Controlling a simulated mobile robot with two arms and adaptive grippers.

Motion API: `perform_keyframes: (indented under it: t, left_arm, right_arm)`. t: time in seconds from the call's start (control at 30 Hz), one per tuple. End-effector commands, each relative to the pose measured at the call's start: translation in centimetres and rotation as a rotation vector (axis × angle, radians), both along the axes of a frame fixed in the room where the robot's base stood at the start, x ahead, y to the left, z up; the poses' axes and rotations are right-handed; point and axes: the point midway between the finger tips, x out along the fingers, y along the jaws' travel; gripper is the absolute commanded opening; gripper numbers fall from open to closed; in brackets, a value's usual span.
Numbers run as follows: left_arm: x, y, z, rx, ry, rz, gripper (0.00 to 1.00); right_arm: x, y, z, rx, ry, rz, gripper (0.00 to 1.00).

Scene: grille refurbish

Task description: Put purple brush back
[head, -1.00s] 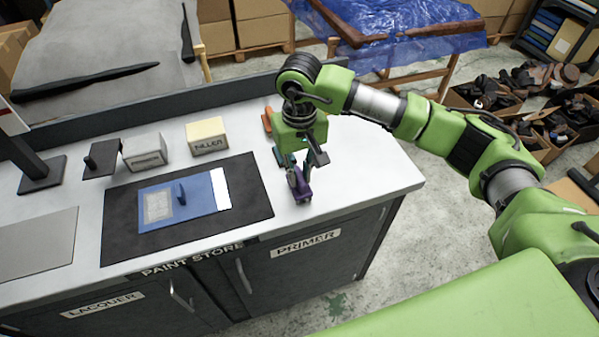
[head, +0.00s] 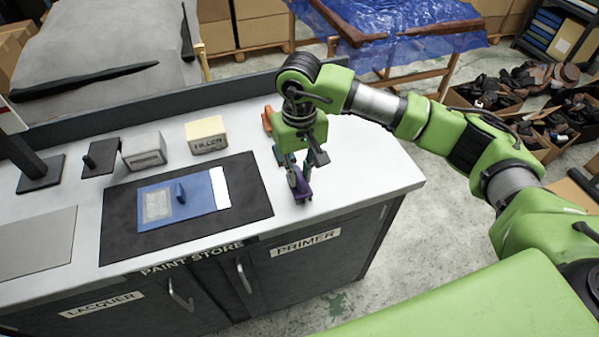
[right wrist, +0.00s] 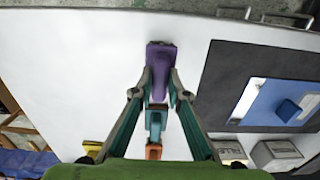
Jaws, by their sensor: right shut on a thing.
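The purple brush (head: 301,190) is near the front right part of the white counter, right of the black mat. My right gripper (head: 300,172) points down over it and is shut on its narrow part. In the right wrist view the purple brush (right wrist: 160,58) shows between and beyond the two fingertips (right wrist: 160,88). I cannot tell whether it touches the counter. A teal brush (right wrist: 154,122) and an orange brush (right wrist: 153,151) lie in line behind it. The orange one also shows in the head view (head: 267,121). My left gripper is not in view.
A blue board (head: 160,214) with a blue block lies on the black mat (head: 247,190). A filler box (head: 206,135) and a grey box (head: 144,151) stand behind it. The counter right of my gripper is clear up to its edge.

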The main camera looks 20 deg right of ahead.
Motion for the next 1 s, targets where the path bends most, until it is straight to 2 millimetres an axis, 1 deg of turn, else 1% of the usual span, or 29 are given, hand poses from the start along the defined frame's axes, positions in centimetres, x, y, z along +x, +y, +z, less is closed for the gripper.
perform_keyframes:
  t: [0.07,0.1,0.17,0.47,0.57,0.67,0.73,1.0]
  left_arm:
    - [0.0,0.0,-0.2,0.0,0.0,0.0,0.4]
    - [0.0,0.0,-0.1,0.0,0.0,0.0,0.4]
    - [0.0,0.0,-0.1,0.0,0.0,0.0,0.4]
    - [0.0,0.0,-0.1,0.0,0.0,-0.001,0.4]
    - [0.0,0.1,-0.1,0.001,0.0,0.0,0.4]
    - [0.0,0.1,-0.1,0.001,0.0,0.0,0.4]
    - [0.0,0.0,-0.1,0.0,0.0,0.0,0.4]
    - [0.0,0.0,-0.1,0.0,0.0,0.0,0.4]
  right_arm:
    - [0.0,0.0,-0.1,0.0,-0.001,0.0,0.0]
    - [0.0,0.0,-0.1,0.0,-0.001,0.0,0.2]
    - [0.0,0.0,0.0,0.0,0.0,0.0,0.34]
    - [0.0,0.0,-0.1,0.0,0.0,0.0,0.34]
    - [0.0,0.0,0.3,0.0,-0.001,0.0,0.34]
    - [0.2,0.0,1.5,0.0,-0.005,-0.001,0.34]
    - [0.1,0.0,2.8,0.0,-0.005,0.0,0.34]
    - [0.1,0.0,8.5,0.001,-0.005,0.0,0.34]
